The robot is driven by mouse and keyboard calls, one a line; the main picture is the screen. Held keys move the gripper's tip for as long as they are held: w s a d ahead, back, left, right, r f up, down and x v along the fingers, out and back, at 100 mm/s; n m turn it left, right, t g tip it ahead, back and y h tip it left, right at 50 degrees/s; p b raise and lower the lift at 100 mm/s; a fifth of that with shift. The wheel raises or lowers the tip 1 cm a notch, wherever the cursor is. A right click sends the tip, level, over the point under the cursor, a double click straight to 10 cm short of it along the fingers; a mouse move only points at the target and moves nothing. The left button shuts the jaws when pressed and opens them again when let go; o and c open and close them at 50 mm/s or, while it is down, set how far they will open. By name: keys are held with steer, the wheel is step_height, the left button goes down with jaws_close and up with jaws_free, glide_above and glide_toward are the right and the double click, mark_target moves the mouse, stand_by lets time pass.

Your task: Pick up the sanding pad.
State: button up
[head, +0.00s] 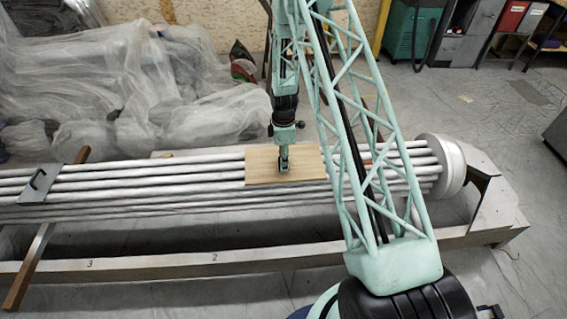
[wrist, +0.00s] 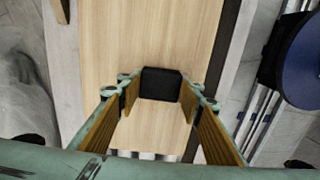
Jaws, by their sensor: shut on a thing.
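A small dark block, which I take to be the sanding pad (wrist: 161,84), sits between my fingers in the wrist view. My gripper (wrist: 160,92) is shut on it, one finger against each side. In the head view my gripper (head: 284,160) points down at a light wooden board (head: 262,168). The pad is too small and covered there to make out clearly. The board also fills the middle of the wrist view (wrist: 120,40). I cannot tell whether the pad touches the board or is just above it.
The board lies across several long grey pipes (head: 130,185), which rest in a metal frame (head: 150,268). A dark plate with a handle (head: 40,182) lies on the pipes at left. Plastic-sheeted heaps (head: 80,80) stand behind. Floor at the right is largely clear.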

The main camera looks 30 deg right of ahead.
steer(key=shift+r+p, duration=0.4)
steer(key=shift+r, duration=1.15)
steer(key=s+a+p, duration=0.1)
steer(key=s+a, duration=0.1)
steer(key=s, duration=0.5)
steer(key=s+a+r, duration=0.1)
steer(key=s+a, duration=0.2)
steer(key=s, duration=0.5)
steer(key=shift+a+p, duration=0.3)
steer(key=shift+p, duration=0.05)
steer(key=shift+o, duration=0.9)
steer(key=shift+w, duration=0.2)
steer(key=shift+c, duration=0.5)
